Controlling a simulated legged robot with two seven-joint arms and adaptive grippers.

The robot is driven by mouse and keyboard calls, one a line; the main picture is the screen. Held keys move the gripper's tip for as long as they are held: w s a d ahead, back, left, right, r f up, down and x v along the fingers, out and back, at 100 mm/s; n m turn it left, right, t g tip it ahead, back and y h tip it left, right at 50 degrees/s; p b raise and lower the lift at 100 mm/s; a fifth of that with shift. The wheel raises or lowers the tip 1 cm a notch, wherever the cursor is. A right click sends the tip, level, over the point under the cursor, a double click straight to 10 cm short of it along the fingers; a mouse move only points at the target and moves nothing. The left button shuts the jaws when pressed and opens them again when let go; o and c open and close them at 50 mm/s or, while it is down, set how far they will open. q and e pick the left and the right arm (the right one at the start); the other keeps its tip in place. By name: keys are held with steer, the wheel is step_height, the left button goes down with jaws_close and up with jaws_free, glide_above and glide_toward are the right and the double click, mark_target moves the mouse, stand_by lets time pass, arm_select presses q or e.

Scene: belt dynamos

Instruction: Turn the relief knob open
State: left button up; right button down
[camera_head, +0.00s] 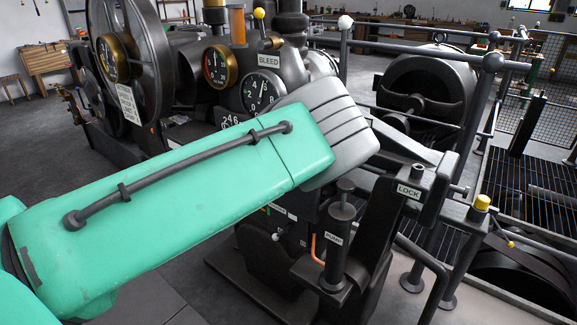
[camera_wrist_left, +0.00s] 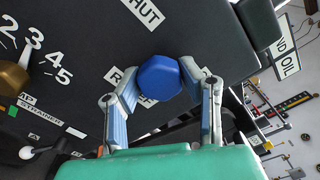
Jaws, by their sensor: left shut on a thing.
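The relief knob (camera_wrist_left: 160,78) is blue and faceted, on a dark panel in the left wrist view. A white label behind it is partly covered, showing only its end letters. My left gripper (camera_wrist_left: 159,84) has one finger on each side of the knob and is shut on it. In the head view my green left forearm and grey wrist cross the machine and hide the knob and fingers. My right gripper is in neither view.
Gauges (camera_head: 262,91) and a BLEED label (camera_head: 269,61) stand behind my wrist. A PUMP cylinder (camera_head: 337,240) and a LOCK lever (camera_head: 409,191) stand close to its right. Railings (camera_head: 480,95) stand at right.

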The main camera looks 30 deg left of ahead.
arm_select(q)
steer(key=shift+r, duration=0.2)
steer(key=o, duration=1.1)
steer(key=shift+c, duration=0.2)
steer(key=shift+o, duration=0.4)
steer(key=shift+s, duration=0.15)
